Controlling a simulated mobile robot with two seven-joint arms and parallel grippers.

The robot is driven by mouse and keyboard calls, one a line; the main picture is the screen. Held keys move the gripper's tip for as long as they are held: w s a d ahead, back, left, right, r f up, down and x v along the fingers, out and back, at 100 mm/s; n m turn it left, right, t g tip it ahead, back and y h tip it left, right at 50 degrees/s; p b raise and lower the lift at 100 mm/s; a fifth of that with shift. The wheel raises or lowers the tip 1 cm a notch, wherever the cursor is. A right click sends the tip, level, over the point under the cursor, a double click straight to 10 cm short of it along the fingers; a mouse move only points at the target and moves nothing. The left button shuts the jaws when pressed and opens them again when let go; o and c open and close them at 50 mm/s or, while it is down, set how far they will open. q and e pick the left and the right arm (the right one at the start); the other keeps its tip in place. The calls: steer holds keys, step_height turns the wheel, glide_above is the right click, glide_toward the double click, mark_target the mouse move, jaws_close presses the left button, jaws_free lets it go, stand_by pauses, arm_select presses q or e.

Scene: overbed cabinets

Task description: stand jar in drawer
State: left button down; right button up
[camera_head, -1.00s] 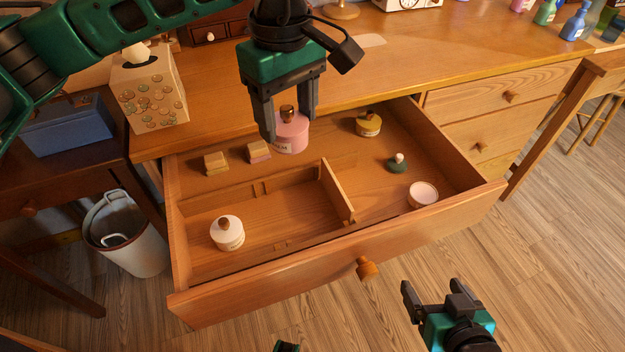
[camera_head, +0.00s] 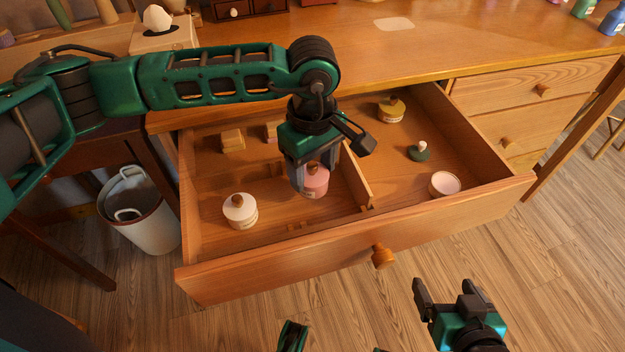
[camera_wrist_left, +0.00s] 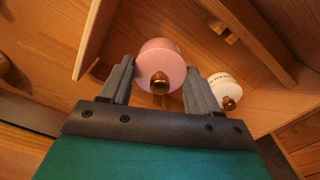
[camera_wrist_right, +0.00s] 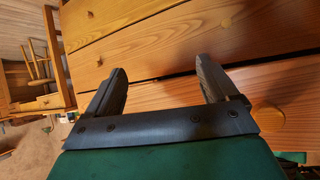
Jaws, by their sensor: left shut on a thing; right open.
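A pink jar (camera_head: 316,184) with a gold knob is between the fingers of my left gripper (camera_head: 316,172), which is shut on it. The jar looks upright in the front left compartment of the open drawer (camera_head: 345,244); I cannot tell whether it touches the floor. In the left wrist view the pink jar (camera_wrist_left: 160,66) sits between both fingers. A white jar (camera_head: 240,212) with a brown knob stands to its left in the same compartment. My right gripper (camera_head: 447,287) is open and empty in front of the drawer.
A wooden divider (camera_head: 356,182) is just right of the pink jar. The drawer also holds a yellow jar (camera_head: 391,110), a green stopper-like piece (camera_head: 419,152), an open pink pot (camera_head: 444,184) and small blocks (camera_head: 232,140). A bin (camera_head: 146,218) stands on the floor at left.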

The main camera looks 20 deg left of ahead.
mark_target(313, 181)
arm_select(q)
steer(key=shift+f, duration=1.85)
steer(key=shift+b, duration=0.3)
steer(key=shift+f, duration=0.15)
steer(key=shift+c, duration=1.2)
jaws_free()
steer(key=shift+r, duration=0.4)
step_height(313, 181, up, 12)
steer(key=shift+f+p, duration=0.2)
steer(key=shift+p, duration=0.85)
